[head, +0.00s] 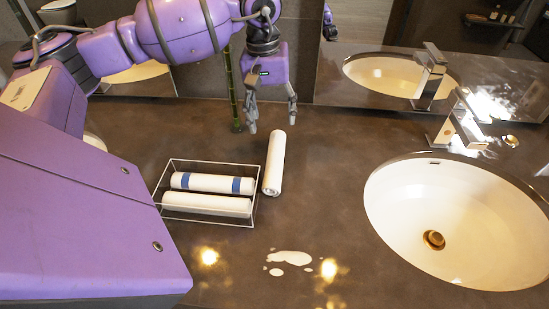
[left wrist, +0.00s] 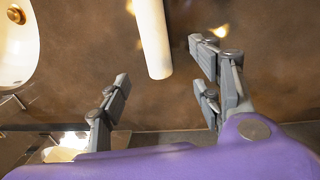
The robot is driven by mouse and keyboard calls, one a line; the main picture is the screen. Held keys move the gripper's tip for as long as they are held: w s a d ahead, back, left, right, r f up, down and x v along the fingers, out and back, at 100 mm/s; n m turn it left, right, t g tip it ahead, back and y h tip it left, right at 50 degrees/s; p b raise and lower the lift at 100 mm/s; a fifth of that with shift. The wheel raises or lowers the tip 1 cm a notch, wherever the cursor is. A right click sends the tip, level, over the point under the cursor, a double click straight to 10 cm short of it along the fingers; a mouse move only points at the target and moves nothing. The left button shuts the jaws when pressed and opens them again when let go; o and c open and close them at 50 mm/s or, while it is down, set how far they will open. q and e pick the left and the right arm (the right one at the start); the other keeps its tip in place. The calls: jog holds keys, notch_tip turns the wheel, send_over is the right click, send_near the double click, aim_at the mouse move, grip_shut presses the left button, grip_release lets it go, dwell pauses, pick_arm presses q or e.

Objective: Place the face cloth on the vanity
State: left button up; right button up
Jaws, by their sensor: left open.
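A white rolled face cloth (head: 274,162) lies on the dark vanity top (head: 330,190), just right of a wire basket (head: 208,222). Two more white rolls lie in the basket, one with blue bands (head: 212,183) and one plain (head: 206,203). My left gripper (head: 272,112) is above the back of the vanity, near the far end of the loose roll. It is open and empty. In the left wrist view the loose roll (left wrist: 153,38) lies beyond the spread fingers (left wrist: 160,98), apart from them. My right gripper is not in view.
A white sink (head: 470,215) with a square chrome faucet (head: 458,125) is on the right. A white puddle (head: 290,258) lies near the front.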

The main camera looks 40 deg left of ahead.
aim_at(276, 137)
pick_arm(q)
jog(key=shift+d+f, duration=0.15)
jog(key=shift+f, duration=0.35)
jog(key=f, duration=0.2)
jog(key=f+p, duration=0.1)
jog(key=f, duration=0.4)
jog(key=shift+w+d, duration=0.15)
jog(key=shift+w, duration=0.15)
jog(key=shift+r, duration=0.1)
jog(key=c, duration=1.3)
jog(key=shift+o, duration=0.2)
jog(key=shift+r, duration=0.1)
